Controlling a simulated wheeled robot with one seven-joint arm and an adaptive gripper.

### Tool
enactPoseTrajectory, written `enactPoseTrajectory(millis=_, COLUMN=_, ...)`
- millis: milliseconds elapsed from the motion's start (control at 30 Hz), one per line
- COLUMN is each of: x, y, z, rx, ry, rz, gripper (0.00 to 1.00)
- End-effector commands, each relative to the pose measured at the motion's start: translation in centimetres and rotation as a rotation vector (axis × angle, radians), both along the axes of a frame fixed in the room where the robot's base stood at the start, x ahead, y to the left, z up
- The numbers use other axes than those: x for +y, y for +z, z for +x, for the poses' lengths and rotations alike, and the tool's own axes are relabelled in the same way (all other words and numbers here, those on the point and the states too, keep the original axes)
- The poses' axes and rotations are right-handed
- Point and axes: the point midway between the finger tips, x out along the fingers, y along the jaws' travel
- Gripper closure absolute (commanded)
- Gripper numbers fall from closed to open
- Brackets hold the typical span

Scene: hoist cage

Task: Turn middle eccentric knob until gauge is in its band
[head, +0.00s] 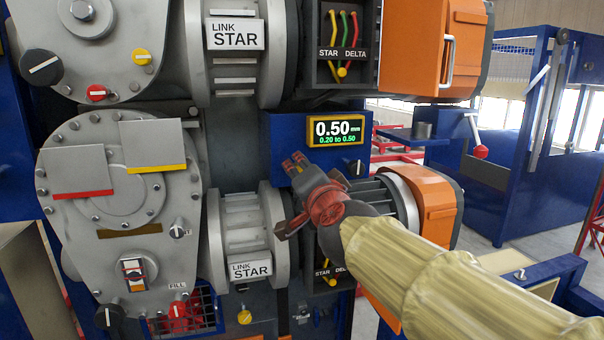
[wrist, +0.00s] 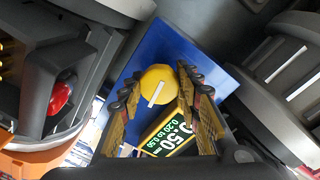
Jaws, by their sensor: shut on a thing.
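The gauge (head: 336,130) is a yellow-framed display on the blue panel. It reads 0.50 mm, with 0.20 to 0.50 in green below, so the reading is at the upper end of the band. In the wrist view the gauge (wrist: 168,138) is partly covered by a finger. The yellow knob (wrist: 155,82) with a white pointer line is on the blue plate. My gripper (head: 289,195) is at the blue panel, below and left of the gauge. In the wrist view its fingers (wrist: 160,88) are on both sides of the yellow knob, shut on it. The head view hides this knob.
A small black knob (head: 357,168) is just below the gauge. An orange-covered motor (head: 434,200) is close to the right of my gripper. A grey round housing marked LINK STAR (head: 245,235) is to the left. A red-ended lever (head: 480,151) hangs further right.

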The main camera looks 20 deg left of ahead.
Motion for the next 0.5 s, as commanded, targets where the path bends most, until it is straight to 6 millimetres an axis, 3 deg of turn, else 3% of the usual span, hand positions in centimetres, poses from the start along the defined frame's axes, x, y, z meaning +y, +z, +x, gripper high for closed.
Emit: enactPoseTrajectory(millis=500, x=-0.04, y=-0.05, z=0.04, rx=0.107, ry=-0.001, rz=0.174, gripper=0.92)
